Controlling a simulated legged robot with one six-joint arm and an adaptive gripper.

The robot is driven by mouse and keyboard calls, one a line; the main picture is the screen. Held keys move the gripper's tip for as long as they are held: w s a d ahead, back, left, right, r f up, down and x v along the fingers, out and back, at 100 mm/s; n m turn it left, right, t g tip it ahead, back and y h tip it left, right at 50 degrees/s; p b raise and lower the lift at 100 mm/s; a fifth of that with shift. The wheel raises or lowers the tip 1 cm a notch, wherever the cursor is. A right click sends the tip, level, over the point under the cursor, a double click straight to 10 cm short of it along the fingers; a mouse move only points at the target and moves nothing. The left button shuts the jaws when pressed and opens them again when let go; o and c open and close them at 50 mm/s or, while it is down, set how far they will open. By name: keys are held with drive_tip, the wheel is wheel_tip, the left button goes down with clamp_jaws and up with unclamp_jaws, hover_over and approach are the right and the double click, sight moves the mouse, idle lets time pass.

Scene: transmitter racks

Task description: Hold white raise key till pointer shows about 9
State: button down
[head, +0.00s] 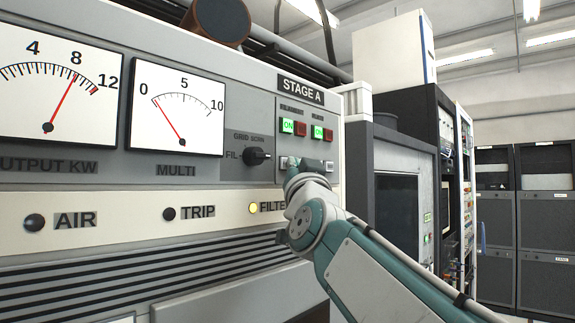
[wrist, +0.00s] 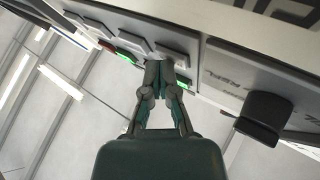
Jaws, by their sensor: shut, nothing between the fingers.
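The OUTPUT KW meter (head: 55,85) is at the left in the head view, its red pointer at about 8. The MULTI meter (head: 177,108) beside it has its pointer near the low end. Small pale keys sit under the lit buttons; one pale key (head: 284,163) shows just left of my gripper (head: 305,168). In the wrist view my gripper (wrist: 162,72) is shut and empty, its tips at the panel beside a pale key (wrist: 177,49). I cannot tell whether they touch it, nor which key is raise. My wrist hides part of this row.
Green ON buttons (head: 287,125) and red buttons (head: 300,129) sit just above the keys. A black selector knob (head: 257,157) sticks out to their left. A dark equipment cabinet (head: 400,200) stands to the right.

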drive_tip(key=shift+s+d, duration=0.5)
drive_tip(key=shift+d, duration=0.05)
drive_tip(key=shift+d, duration=0.1)
drive_tip(key=s+d, duration=0.1)
drive_tip(key=d, duration=0.1)
drive_tip(key=s+d, duration=0.2)
idle(0.5)
drive_tip(key=shift+a, duration=0.1)
